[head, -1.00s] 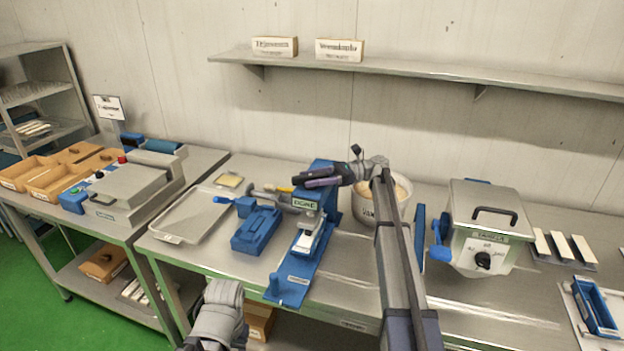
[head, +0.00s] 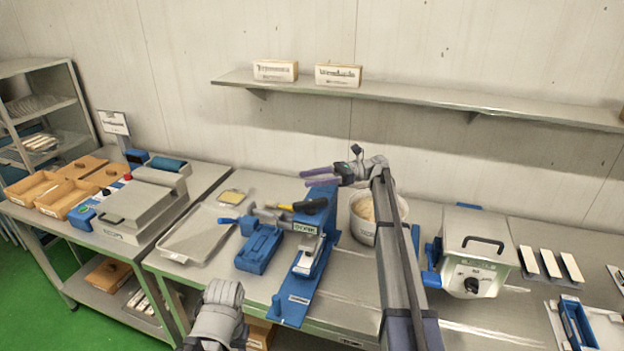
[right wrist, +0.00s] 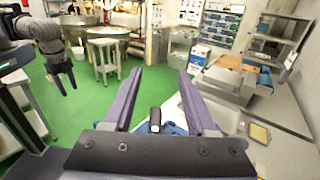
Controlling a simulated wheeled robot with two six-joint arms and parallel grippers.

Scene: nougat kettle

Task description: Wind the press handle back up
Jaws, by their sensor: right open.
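The blue press (head: 322,240) stands on the steel table, with a small label on its front. Its dark handle (head: 312,206) lies near the press top, pointing left and right, with a yellow part at its left. My right gripper (head: 320,176) is open and empty, just above and behind the handle in the head view. In the right wrist view, a dark grip with a pale end (right wrist: 155,122) shows low between the parted purple fingers, apart from them. My left gripper (right wrist: 63,80) shows at the left of that view with its fingers apart and empty; the head view shows only my left arm.
A white pot (head: 362,218) stands close behind my right arm. A blue block (head: 260,248) and a metal tray (head: 195,236) lie left of the press. A grey box machine (head: 474,250) stands to the right. A shelf (head: 430,100) runs along the wall.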

